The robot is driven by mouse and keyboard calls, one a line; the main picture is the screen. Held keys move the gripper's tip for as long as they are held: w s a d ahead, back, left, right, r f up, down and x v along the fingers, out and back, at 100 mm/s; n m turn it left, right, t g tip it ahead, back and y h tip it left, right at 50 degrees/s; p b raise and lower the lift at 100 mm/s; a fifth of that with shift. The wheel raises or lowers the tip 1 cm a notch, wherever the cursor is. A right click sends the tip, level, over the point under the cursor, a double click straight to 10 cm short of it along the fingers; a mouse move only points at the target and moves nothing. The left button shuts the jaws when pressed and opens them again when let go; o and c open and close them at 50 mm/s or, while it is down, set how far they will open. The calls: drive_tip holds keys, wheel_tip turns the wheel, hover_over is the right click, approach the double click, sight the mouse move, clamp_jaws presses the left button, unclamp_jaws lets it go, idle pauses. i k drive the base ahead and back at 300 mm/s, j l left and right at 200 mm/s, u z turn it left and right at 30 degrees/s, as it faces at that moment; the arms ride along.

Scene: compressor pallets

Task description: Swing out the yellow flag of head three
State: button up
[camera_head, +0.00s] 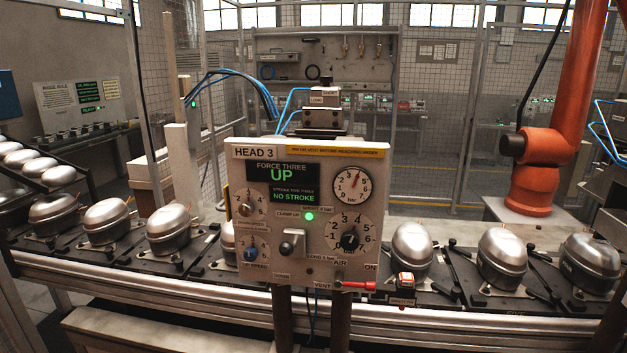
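The head three panel (306,235) faces me in the middle, labelled HEAD 3. Its display (283,183) reads FORCE THREE, UP and NO STROKE. A green lamp (309,216) is lit above a toggle lever (292,243). A yellow strip with lettering (338,150) lies flat along the panel's top edge. I cannot make out a separate yellow flag. A red lever (356,285) points right at the panel's lower edge, beside VENT and ON labels. Gauges and dials fill the right and left sides. My gripper is not in view.
Compressors (411,250) sit on dark pallets along a conveyor (130,283) behind the panel. Two dark posts (340,320) carry the panel. Blue hoses (235,82) hang behind it. An orange jointed machine (535,180) stands back right. A small red and white item (406,281) sits right of the panel.

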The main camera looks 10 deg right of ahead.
sight(226, 201)
drive_tip(key=i+j+z, duration=0.15)
drive_tip(key=j, duration=0.25)
drive_tip(key=i+j+z, duration=0.1)
drive_tip(key=j, duration=0.3)
drive_tip(key=i+j+z, duration=0.15)
drive_tip(key=j, duration=0.25)
drive_tip(key=i+j+z, duration=0.15)
drive_tip(key=j, duration=0.3)
drive_tip(key=i+j+z, duration=0.15)
drive_tip(key=j, duration=0.25)
drive_tip(key=i+j+u, duration=0.2)
drive_tip(key=k+l, duration=0.1)
